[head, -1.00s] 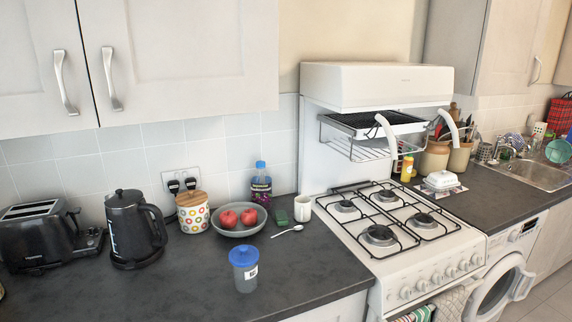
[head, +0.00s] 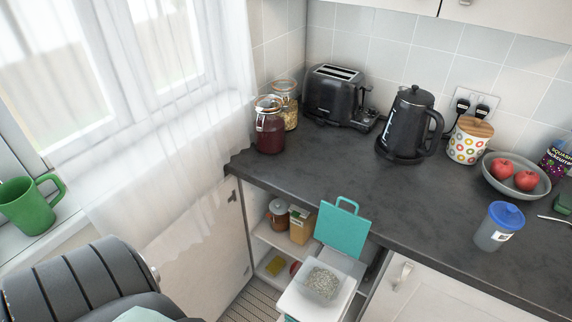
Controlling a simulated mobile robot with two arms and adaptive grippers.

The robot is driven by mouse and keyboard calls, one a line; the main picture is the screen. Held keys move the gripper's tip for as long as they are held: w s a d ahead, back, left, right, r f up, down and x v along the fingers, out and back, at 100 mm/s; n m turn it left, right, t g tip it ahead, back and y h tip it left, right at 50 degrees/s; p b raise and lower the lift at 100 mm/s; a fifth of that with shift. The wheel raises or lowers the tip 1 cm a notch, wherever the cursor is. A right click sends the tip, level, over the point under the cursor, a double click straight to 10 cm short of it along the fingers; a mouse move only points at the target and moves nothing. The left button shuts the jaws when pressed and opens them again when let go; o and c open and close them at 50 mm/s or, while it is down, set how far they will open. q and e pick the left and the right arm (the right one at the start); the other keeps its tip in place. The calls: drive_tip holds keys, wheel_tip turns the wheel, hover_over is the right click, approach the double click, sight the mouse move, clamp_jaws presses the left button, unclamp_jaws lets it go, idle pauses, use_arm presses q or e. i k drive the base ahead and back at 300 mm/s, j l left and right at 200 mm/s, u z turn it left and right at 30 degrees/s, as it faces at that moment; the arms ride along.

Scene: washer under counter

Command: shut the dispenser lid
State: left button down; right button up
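The dispenser (head: 296,304) is a white box at the bottom centre of the head view, in front of an open cupboard under the counter. Its teal lid (head: 342,232) with a loop handle stands up, open, at the back. A clear tray (head: 322,284) of pale granules shows in its open top. The lower part of the dispenser is cut off by the picture edge. Neither of my grippers is in view.
The dark counter (head: 350,180) runs behind, with jars (head: 270,124), a toaster (head: 339,98), a kettle (head: 408,126) and a blue-lidded cup (head: 498,226). A white cupboard door (head: 190,250) stands open left of the dispenser. A dark ribbed object (head: 70,285) fills the lower left.

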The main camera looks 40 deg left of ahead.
sight(343, 231)
drive_tip(key=u, duration=0.75)
